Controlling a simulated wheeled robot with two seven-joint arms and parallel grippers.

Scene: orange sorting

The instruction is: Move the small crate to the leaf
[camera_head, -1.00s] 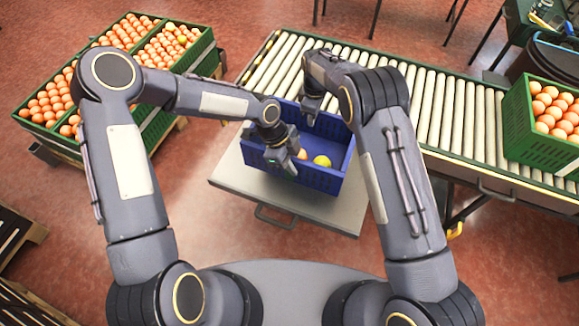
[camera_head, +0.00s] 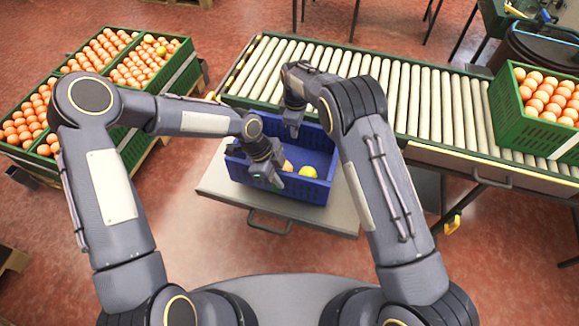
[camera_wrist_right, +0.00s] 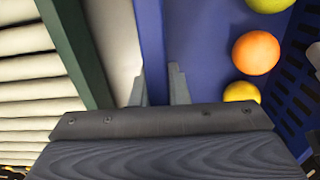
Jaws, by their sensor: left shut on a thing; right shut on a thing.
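The small blue crate (camera_head: 312,191) is over the grey leaf (camera_head: 219,186) at the conveyor's near side. I cannot tell if it rests on it. A yellow-green fruit (camera_head: 307,172) and an orange one (camera_head: 288,166) show inside. My left gripper (camera_head: 272,181) is shut at the crate's near-left side, its fingertips partly hidden. My right gripper (camera_head: 293,130) is at the far wall. In the right wrist view, the right gripper (camera_wrist_right: 158,88) has its fingers on both sides of the blue wall (camera_wrist_right: 150,35), with several fruits beside it.
The roller conveyor (camera_head: 420,100) runs behind the leaf. A green crate of oranges (camera_head: 555,138) stands on its right end. Several green crates of fruit (camera_head: 172,68) are at the left. The leaf has a handle (camera_head: 268,224) at its front, with bare surface left and right of the crate.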

